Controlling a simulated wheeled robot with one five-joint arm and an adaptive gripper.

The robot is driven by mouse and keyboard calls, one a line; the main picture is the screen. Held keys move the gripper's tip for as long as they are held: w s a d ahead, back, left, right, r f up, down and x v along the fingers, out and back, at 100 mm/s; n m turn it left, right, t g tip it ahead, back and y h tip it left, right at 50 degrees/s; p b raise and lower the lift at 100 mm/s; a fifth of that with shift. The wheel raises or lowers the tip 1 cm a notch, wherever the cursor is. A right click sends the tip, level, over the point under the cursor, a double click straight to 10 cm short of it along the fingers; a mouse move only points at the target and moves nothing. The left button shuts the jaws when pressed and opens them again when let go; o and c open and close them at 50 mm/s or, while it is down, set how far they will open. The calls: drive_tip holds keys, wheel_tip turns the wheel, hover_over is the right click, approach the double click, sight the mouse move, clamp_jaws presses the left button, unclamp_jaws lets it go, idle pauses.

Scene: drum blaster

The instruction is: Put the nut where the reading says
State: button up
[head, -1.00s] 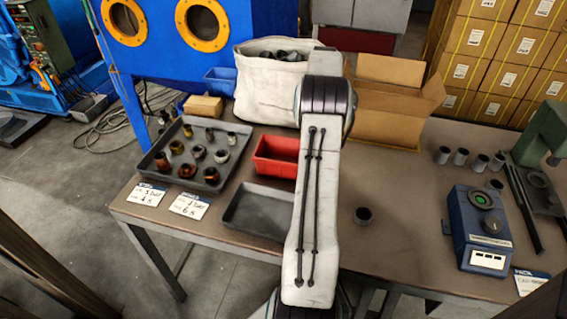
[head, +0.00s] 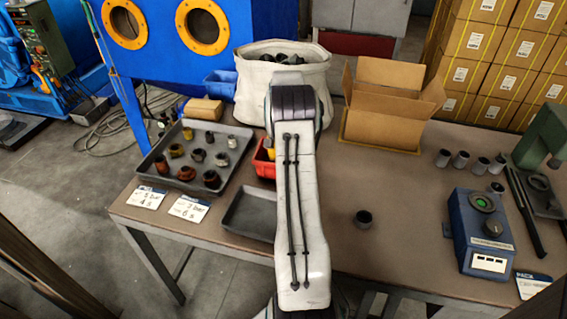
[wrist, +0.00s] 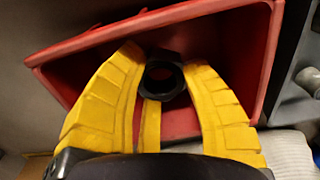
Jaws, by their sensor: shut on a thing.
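My gripper (wrist: 163,72) has yellow fingers and is shut on a dark nut (wrist: 163,58), whose round bore faces the wrist camera. In the wrist view the nut is over or within the red bin (wrist: 262,45); whether it touches the bin floor I cannot tell. In the head view my arm hides most of the red bin (head: 262,168), and a bit of yellow finger shows at it. A blue device (head: 483,230) with a green round dial and a white display stands at the right; its reading is too small to tell.
A grey tray (head: 150,166) holds several rusty, brassy and dark fittings. An empty grey tray (head: 247,213) lies in front of the red bin. Handwritten cards (head: 188,208) line the front edge. A white sack (head: 318,75), an open carton (head: 385,125) and a lone dark cup (head: 363,218) are nearby.

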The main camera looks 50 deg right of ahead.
drive_tip(key=shift+f, duration=1.3)
drive_tip(key=shift+f, duration=0.35)
drive_tip(key=o, duration=0.9)
drive_tip(key=shift+c, duration=0.2)
